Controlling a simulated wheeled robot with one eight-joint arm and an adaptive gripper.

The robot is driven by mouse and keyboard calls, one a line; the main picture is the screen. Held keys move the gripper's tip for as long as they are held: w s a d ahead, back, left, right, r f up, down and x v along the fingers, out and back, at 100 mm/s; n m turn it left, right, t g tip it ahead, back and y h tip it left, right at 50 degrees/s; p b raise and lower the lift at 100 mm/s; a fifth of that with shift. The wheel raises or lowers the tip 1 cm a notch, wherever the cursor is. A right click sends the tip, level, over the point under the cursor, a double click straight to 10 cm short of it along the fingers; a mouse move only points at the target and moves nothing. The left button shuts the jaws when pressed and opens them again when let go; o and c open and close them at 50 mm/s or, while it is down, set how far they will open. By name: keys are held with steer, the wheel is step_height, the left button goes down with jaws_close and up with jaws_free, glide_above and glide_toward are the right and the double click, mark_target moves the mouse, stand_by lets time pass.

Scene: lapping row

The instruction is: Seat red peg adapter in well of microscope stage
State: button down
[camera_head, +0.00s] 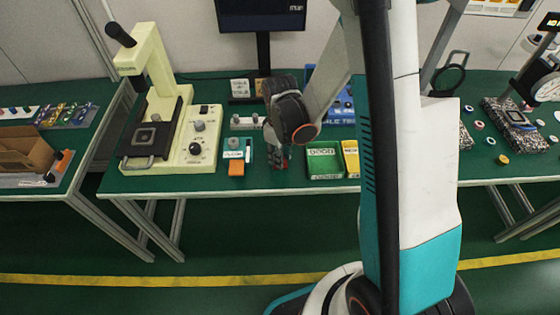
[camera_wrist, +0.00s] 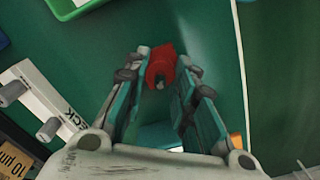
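The red peg adapter (camera_wrist: 162,66) is between my gripper's two fingertips in the wrist view, touching both pads, with a small dark tip showing. My gripper (camera_head: 280,160) is shut on it, in front of the monitor stand and over the bench; a little red shows there in the head view. The cream microscope (camera_head: 152,60) stands left of my gripper. The stage is clear of my gripper. The wrist view does not show the microscope.
A teal fixture (camera_head: 240,148) with an orange block (camera_head: 236,168) stands between microscope and gripper. A white block with grey knobs (camera_head: 246,122) is behind. Green (camera_head: 324,160) and yellow (camera_head: 351,158) bins lie right. The monitor (camera_head: 262,14) stands behind. Bare green bench shows along the front.

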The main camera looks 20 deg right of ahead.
steer(key=shift+r, duration=0.1)
step_height(320, 180, up, 20)
steer(key=p, duration=0.7)
step_height(320, 180, down, 8)
steer(key=w+m, duration=0.2)
steer(key=m, duration=0.5)
steer(key=shift+w, duration=0.25)
steer(key=shift+d, duration=0.1)
